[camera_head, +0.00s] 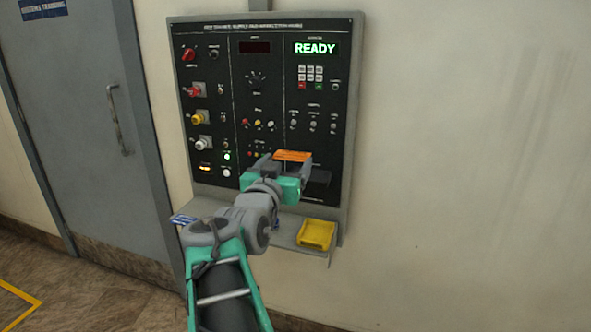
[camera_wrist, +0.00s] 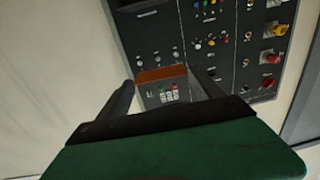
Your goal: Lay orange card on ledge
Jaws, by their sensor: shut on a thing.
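The orange card (camera_head: 293,156) is held between the fingers of my gripper (camera_head: 290,168), in front of the lower part of the black control panel. In the wrist view the card (camera_wrist: 161,74) is a flat orange-brown strip between the two dark fingers of my gripper (camera_wrist: 165,88). The gripper is shut on the card. The grey ledge (camera_head: 284,236) runs along the bottom of the panel, below the gripper. My arm hides part of the ledge.
A yellow tray (camera_head: 316,234) sits on the right part of the ledge. A blue and white card (camera_head: 184,220) lies at its left end. The panel (camera_head: 265,100) has knobs, buttons and a green READY display (camera_head: 316,48). A grey door (camera_head: 85,120) is at left.

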